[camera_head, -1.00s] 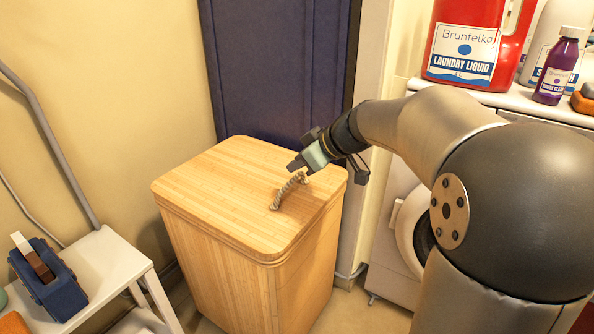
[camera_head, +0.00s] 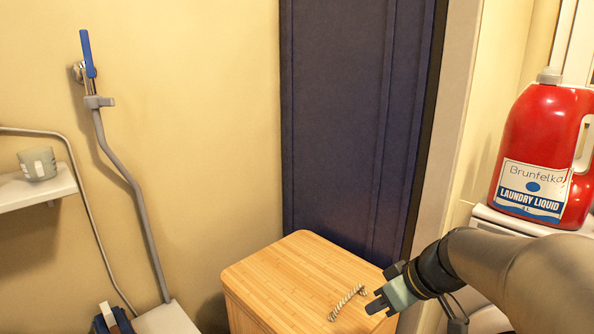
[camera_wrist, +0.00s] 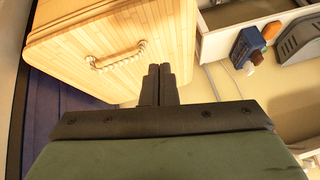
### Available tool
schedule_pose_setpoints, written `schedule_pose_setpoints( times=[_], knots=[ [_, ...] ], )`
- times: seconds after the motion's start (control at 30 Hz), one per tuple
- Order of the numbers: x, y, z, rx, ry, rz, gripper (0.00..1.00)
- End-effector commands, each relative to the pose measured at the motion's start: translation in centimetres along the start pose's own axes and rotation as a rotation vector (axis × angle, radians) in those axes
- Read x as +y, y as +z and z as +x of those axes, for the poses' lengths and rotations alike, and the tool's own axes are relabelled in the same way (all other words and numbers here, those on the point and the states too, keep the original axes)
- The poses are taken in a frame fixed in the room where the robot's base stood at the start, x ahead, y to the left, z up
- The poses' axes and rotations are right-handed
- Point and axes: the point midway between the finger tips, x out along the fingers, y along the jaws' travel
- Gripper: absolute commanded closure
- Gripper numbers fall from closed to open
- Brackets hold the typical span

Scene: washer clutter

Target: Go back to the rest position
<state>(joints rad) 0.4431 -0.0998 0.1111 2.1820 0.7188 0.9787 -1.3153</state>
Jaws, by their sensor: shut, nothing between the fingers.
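My gripper (camera_head: 377,304) is at the lower right in the head view, just right of a short twisted rope (camera_head: 347,302). In the wrist view my gripper (camera_wrist: 158,84) shows its two dark fingers together, with nothing between them. The rope lies on the lid of a light wooden box (camera_head: 275,282) and also shows in the wrist view (camera_wrist: 118,63). There the fingertips appear beside the box's edge, apart from the rope.
A red laundry liquid jug (camera_head: 545,140) stands on a white surface at the right. A dark blue door (camera_head: 340,120) is behind the box. A grey pipe (camera_head: 130,190) runs down the left wall. A cup (camera_head: 38,163) sits on a white shelf (camera_head: 35,190).

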Motion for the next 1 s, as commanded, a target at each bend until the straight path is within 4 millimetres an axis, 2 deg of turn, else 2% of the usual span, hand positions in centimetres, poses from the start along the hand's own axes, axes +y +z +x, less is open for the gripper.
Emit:
schedule_pose_setpoints(
  times=[0.03,0.3,0.5,0.6,0.7,0.8,1.0],
  knots=[
    [-2.2,-1.5,-3.3,-0.047,-0.004,0.034,1.00],
    [-9.6,-1.4,-10.9,-0.288,0.065,0.267,1.00],
    [-13.5,-1.2,-17.3,-0.412,0.187,0.411,1.00],
    [-14.7,-1.0,-19.7,-0.446,0.249,0.466,1.00],
    [-15.3,-0.7,-21.2,-0.465,0.298,0.505,1.00],
    [-15.6,-0.5,-22.0,-0.472,0.329,0.529,1.00],
    [-15.7,-0.1,-21.9,-0.475,0.343,0.543,1.00]
  ],
)
